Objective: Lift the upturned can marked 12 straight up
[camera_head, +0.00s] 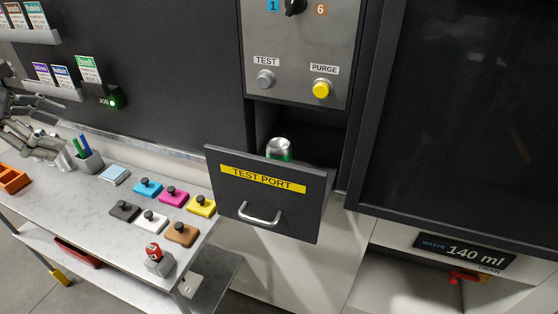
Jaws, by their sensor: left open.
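A silver can (279,146) with a green band stands in the opened test port drawer (268,203), behind its front panel. Only its upper part shows above the panel. I cannot read a 12 on it, and I cannot tell for sure that it is upturned. My left gripper (20,128) is open at the left edge, over the back of the marble bench and far from the can. I see nothing between its fingers. My right gripper is out of view.
The bench (75,202) carries several coloured blocks with black knobs, such as a magenta one (172,195), a pen cup (88,159) and a small red item on a grey block (158,264). A control panel (300,50) hangs above the drawer. A dark cabinet stands right.

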